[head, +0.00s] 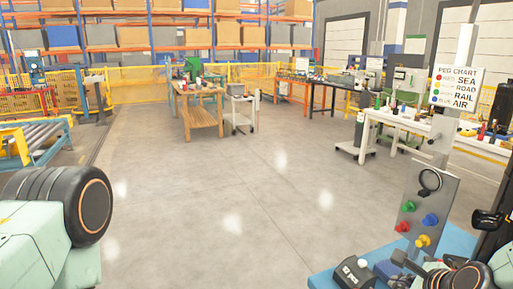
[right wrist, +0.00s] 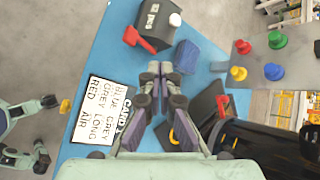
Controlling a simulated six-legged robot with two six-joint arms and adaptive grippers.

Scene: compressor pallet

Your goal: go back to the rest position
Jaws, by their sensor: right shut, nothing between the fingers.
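My right gripper (head: 402,259) is at the lower right of the head view, above the blue table top (head: 325,281). In the right wrist view its fingers (right wrist: 154,72) are together, with nothing between them. A black box with a white knob (head: 355,272) stands in front of it; it also shows with a red lever in the right wrist view (right wrist: 158,20). A white lettered card (right wrist: 100,112) lies left of the fingers. My left gripper is outside the head view; only a thick part of my left arm shows there.
A grey peg panel (head: 432,195) with coloured pegs and a black ring stands beside the right gripper. A sign headed PEG CHART (head: 457,88) is above it. A blue block (right wrist: 187,57) lies near the fingers. The floor ahead is clear up to the wooden bench (head: 200,118).

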